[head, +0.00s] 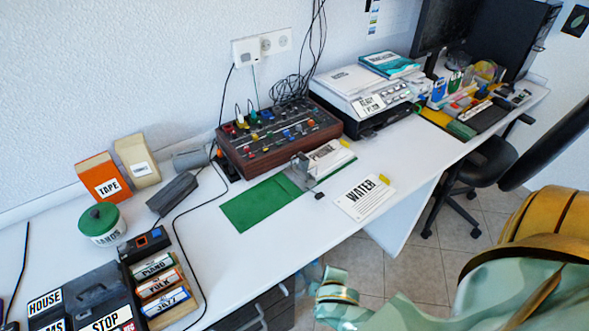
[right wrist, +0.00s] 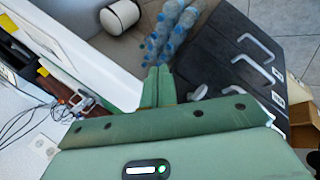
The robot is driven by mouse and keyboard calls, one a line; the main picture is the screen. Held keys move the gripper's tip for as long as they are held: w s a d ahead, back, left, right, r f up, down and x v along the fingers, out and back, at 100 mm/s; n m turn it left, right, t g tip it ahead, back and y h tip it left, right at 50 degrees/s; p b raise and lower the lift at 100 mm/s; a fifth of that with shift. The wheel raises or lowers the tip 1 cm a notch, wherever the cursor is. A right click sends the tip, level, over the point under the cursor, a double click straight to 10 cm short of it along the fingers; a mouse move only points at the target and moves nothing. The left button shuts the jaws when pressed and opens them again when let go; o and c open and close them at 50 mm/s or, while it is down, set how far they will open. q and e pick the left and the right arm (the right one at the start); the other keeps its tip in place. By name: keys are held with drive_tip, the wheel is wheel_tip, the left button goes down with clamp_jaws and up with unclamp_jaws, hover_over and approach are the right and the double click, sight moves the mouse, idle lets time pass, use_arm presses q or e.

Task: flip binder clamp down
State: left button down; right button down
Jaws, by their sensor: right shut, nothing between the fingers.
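The binder (head: 322,160), a pale metal device with what looks like a raised clamp plate, stands mid-desk in the head view, at the end of a green sheet (head: 262,203). The exact angle of its clamp is too small to tell. My right gripper (head: 325,287) is low in front of the desk edge, well apart from the binder. In the right wrist view its green fingers (right wrist: 158,86) are together with nothing between them. The binder cannot be made out clearly in that view. My left gripper is not in view.
A brown mixer box (head: 282,138) and a printer-like machine (head: 365,98) stand behind. Dark drawers (right wrist: 240,62) are below the desk, with blue bottles (right wrist: 170,32) on the floor. The desk front is mostly clear.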

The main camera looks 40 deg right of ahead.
drive_tip(key=w+d+r+t+h, duration=0.1)
drive_tip(key=w+r, duration=0.1)
drive_tip(key=w, duration=0.2)
drive_tip(key=w+d+r+t+h+b, duration=0.1)
drive_tip(key=w+r+h, duration=0.1)
drive_tip(key=w, duration=0.2)
drive_tip(key=w+d+r+t+h, duration=0.1)
drive_tip(key=w+r, duration=0.1)
drive_tip(key=w, duration=0.3)
drive_tip(key=shift+w+r+h, duration=0.1)
drive_tip(key=shift+r+h, duration=0.15)
drive_tip(key=shift+h, duration=0.15)
drive_tip(key=w+r+t+h, duration=0.2)
drive_tip(key=w+r+t, duration=0.2)
drive_tip(key=w, duration=0.6)
drive_tip(key=shift+w+r+n+b, duration=0.2)
drive_tip(key=shift+r+n+b, duration=0.15)
drive_tip(key=shift+n+b, duration=0.05)
